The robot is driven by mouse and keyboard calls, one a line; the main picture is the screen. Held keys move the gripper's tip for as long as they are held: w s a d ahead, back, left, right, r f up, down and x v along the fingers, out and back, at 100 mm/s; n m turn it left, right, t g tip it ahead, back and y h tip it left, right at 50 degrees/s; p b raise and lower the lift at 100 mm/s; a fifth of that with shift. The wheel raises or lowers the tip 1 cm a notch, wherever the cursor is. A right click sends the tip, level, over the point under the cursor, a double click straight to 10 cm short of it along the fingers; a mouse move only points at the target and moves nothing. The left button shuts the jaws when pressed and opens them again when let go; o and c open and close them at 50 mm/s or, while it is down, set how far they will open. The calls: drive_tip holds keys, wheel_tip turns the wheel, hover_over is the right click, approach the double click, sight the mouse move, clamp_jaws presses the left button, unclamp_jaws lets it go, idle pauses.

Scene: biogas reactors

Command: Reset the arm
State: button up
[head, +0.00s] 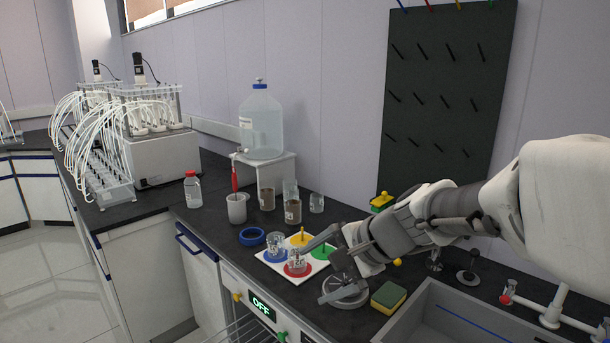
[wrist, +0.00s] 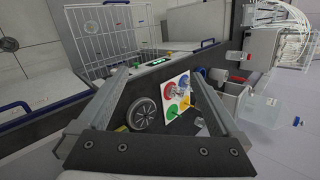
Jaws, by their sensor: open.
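My arm reaches in from the right in the head view, over the dark counter. My gripper (head: 312,274) is open, its two fingers spread, with nothing between them. In the wrist view, my gripper (wrist: 160,72) also shows with its fingers wide apart. Beyond the fingers lies a white board (head: 273,262) with blue, yellow, red and green round spots, also in the wrist view (wrist: 182,83). Small glass jars stand on the blue spot (head: 275,246) and the red spot (head: 296,260). A grey round disc (head: 347,297) lies on the counter below the gripper, partly hidden by it.
A yellow-green sponge (head: 388,297) and a sink (head: 450,315) with taps lie at the right. A blue ring (head: 252,236), brown-filled beakers (head: 292,208) and a large bottle (head: 261,125) on a stand are behind the board. A dark pegboard (head: 445,90) hangs on the wall.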

drive_tip(key=s+d+r+n+h+p, duration=0.1)
drive_tip(key=s+d+n+h, duration=0.2)
drive_tip(key=s, duration=0.6)
drive_tip(key=s+d+r+n+h+p, duration=0.1)
drive_tip(key=s+d+n+h, duration=0.3)
drive_tip(key=s+d+n, duration=0.4)
drive_tip(key=shift+s+d+r, duration=0.15)
drive_tip(key=shift+s+r, duration=0.2)
drive_tip(key=shift+s, duration=0.85)
drive_tip(key=shift+c, duration=0.3)
